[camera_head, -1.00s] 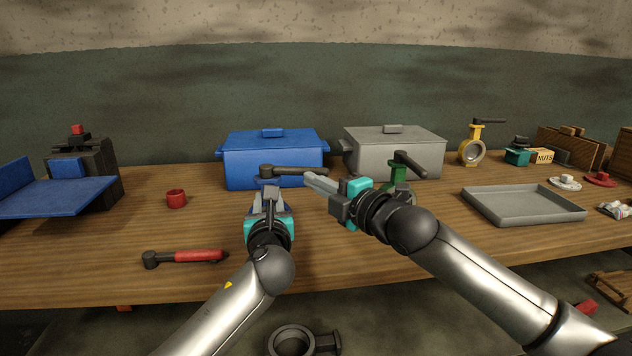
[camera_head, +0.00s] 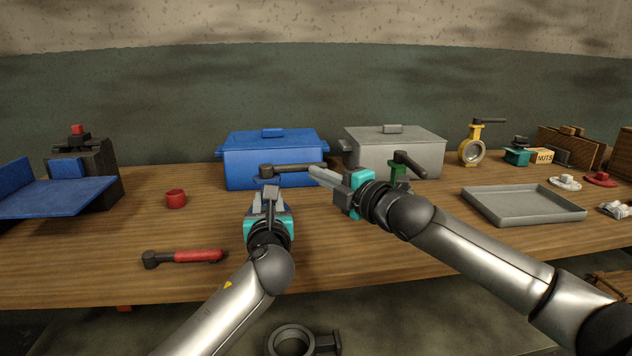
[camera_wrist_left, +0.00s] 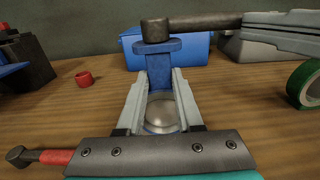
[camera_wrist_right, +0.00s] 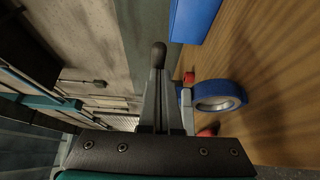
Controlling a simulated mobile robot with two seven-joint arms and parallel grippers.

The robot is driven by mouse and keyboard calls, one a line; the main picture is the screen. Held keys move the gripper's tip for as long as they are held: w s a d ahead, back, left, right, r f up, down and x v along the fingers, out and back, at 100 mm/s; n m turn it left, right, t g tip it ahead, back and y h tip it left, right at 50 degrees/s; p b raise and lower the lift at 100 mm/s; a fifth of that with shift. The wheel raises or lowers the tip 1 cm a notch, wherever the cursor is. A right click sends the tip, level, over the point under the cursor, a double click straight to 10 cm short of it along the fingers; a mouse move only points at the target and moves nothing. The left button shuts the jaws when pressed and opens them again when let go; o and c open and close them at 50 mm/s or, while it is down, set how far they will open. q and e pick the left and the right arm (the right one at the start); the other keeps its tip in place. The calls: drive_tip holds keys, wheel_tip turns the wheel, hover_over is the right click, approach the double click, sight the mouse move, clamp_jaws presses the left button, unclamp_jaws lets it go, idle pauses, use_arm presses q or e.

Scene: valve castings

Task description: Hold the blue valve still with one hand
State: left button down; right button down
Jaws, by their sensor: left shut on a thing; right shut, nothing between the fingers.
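The blue valve (camera_wrist_left: 159,68) stands upright, with a dark lever (camera_head: 298,169) on top pointing right. My left gripper (camera_head: 270,197) is shut on its neck; in the head view the gripper hides most of the body. The valve's ring shows in the right wrist view (camera_wrist_right: 186,98). My right gripper (camera_head: 314,171) is shut and empty, its fingertips at the lever's free end. Its fingers also show in the left wrist view (camera_wrist_left: 250,21). I cannot tell whether they touch the lever.
Behind stand a blue lidded box (camera_head: 270,160) and a grey one (camera_head: 420,160). A green valve (camera_head: 398,171) is partly hidden behind my right arm. A grey tray (camera_head: 525,207) lies right; a red cup (camera_head: 176,199) and red-handled tool (camera_head: 190,257) lie left.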

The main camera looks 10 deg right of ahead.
use_arm(q)
drive_tip(key=shift+r, duration=0.2)
use_arm(e)
drive_tip(key=shift+d, duration=0.25)
drive_tip(key=v, duration=1.2)
drive_tip(key=shift+s+d, duration=0.3)
use_arm(q)
drive_tip(key=shift+c, duration=2.4)
unclamp_jaws()
drive_tip(key=shift+f, duration=0.15)
drive_tip(key=shift+s, duration=0.2)
